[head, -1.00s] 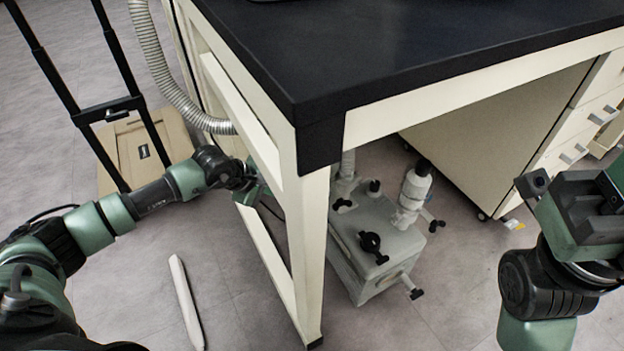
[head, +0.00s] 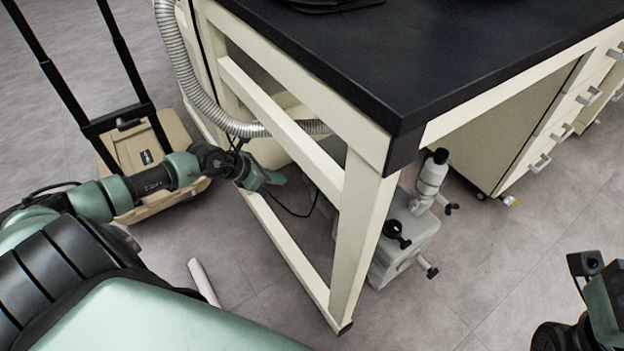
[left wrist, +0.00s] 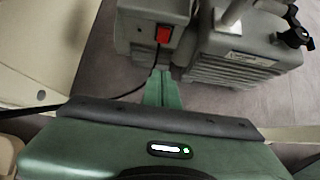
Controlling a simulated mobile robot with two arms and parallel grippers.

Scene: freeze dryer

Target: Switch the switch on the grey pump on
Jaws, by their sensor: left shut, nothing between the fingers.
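The grey pump (head: 408,238) stands on the floor under the bench, partly hidden by the bench leg in the head view. In the left wrist view, the pump's ribbed body (left wrist: 240,68) is at the upper right. A red switch (left wrist: 163,35) shows on the pump's light grey end box (left wrist: 150,14). My left gripper (head: 274,179) reaches in at the bench's side frame. Its shut, empty fingers (left wrist: 163,88) point at the pump, just below the switch in the left wrist view; the exact gap is unclear. My right gripper (head: 606,302) is cut off at the right edge.
The black-topped bench (head: 390,60) and its cream side frame (head: 365,225) stand around my left gripper. A corrugated hose (head: 180,70) hangs beside the frame. A dark cable (left wrist: 60,108) runs near the pump. A beige cart (head: 125,150) stands at the left. Floor is clear at the lower right.

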